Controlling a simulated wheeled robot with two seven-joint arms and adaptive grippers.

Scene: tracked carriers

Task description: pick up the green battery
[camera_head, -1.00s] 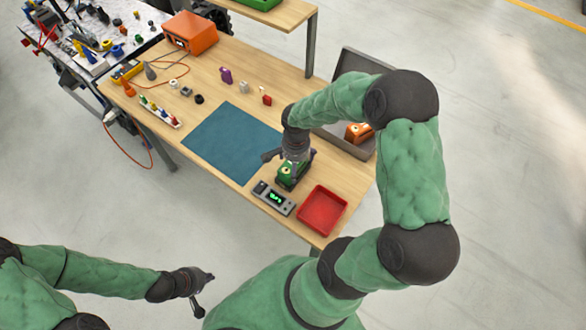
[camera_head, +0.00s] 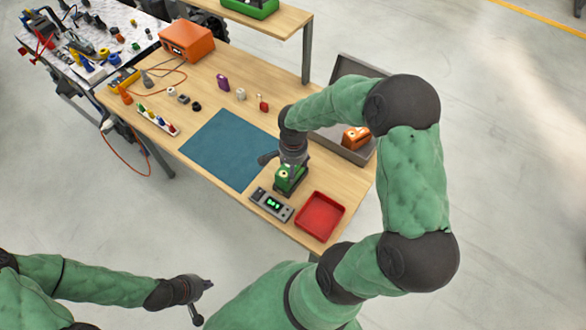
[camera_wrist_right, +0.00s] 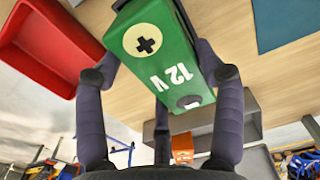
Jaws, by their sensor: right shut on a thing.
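The green battery (camera_head: 288,178) is at the near right part of the wooden table, behind the tester with a lit display. In the right wrist view the battery (camera_wrist_right: 172,62) shows a plus mark and "12 V". My right gripper (camera_head: 291,165) comes down on it from above, its fingers shut on the battery's sides. In the right wrist view my right gripper (camera_wrist_right: 160,70) has dark fingers on both sides of it. Whether the battery is clear of the table I cannot tell. My left gripper (camera_head: 204,301) is open and empty, off the table's near side.
A tester (camera_head: 271,204) and a red tray (camera_head: 320,217) are close to the battery. A blue mat (camera_head: 228,148) lies to the left. An open grey case (camera_head: 345,147) with an orange thing stands behind my right arm. Small parts and an orange box (camera_head: 187,40) are farther back.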

